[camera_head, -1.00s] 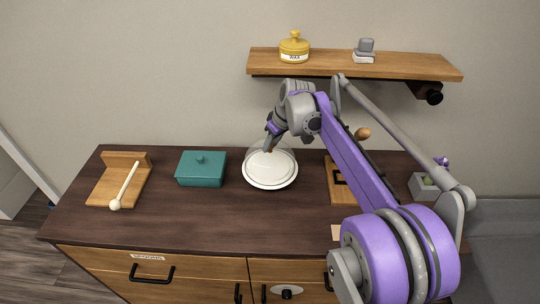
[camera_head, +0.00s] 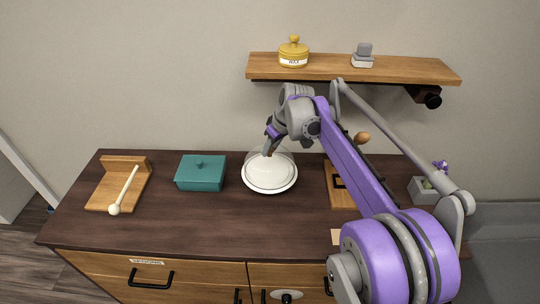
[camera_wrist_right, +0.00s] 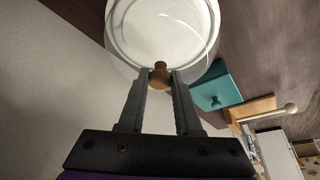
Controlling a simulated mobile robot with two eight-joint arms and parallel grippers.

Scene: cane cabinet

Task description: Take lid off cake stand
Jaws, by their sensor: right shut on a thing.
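The white cake stand (camera_head: 270,183) stands near the middle of the dark counter. Its clear domed lid (camera_head: 286,158) is over the plate, and I cannot tell whether its rim touches the plate. My right gripper (camera_head: 268,151) reaches down to the top of the lid. In the right wrist view, the fingers (camera_wrist_right: 160,78) are shut on the lid's wooden knob (camera_wrist_right: 160,73). The white plate shows through the glass there. My left gripper is in no view.
A teal lidded box (camera_head: 200,173) is left of the stand, with a wooden holder (camera_head: 107,189) and pale stick (camera_head: 125,188) farther left. A wooden board (camera_head: 338,190) lies to the right. A wall shelf (camera_head: 350,68) with a yellow jar (camera_head: 294,52) hangs above.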

